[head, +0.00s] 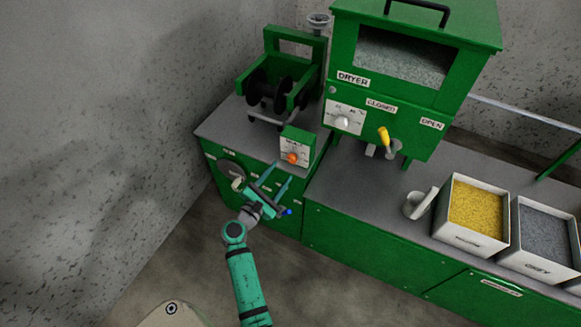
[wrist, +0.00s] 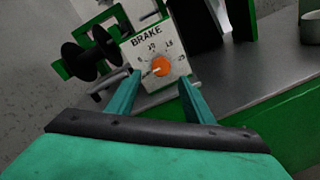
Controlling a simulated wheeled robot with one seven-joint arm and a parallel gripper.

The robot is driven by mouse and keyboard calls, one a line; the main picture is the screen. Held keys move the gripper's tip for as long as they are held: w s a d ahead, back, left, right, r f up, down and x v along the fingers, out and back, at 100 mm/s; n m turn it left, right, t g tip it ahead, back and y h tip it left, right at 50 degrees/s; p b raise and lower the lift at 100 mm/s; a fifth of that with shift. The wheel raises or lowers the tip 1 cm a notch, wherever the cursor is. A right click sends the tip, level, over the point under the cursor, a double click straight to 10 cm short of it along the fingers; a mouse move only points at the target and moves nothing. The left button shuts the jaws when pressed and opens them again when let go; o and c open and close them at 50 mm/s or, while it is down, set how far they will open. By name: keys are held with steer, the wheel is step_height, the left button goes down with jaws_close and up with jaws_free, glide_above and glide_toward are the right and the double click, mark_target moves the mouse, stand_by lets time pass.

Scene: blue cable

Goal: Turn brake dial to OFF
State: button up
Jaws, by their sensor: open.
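The brake dial is an orange knob (head: 292,158) on a white plate on a small green box at the front of the left counter. In the wrist view the orange knob (wrist: 161,68) sits below the word BRAKE, with numbers around it and a pale pointer mark toward its left side. My gripper (head: 273,173) is open and empty, a little in front of and below the knob. In the wrist view its two teal fingers (wrist: 158,84) point at the plate, with the knob between them in the picture. I see no contact with the knob.
A green spool stand (head: 268,90) with black reels is behind the brake box. A green dryer (head: 395,75) with a white dial and yellow-handled lever stands to the right. A white mug (head: 417,205) and bins of yellow (head: 476,208) and grey pellets are farther right.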

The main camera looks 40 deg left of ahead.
steer(key=v, duration=0.5)
steer(key=shift+a, duration=0.25)
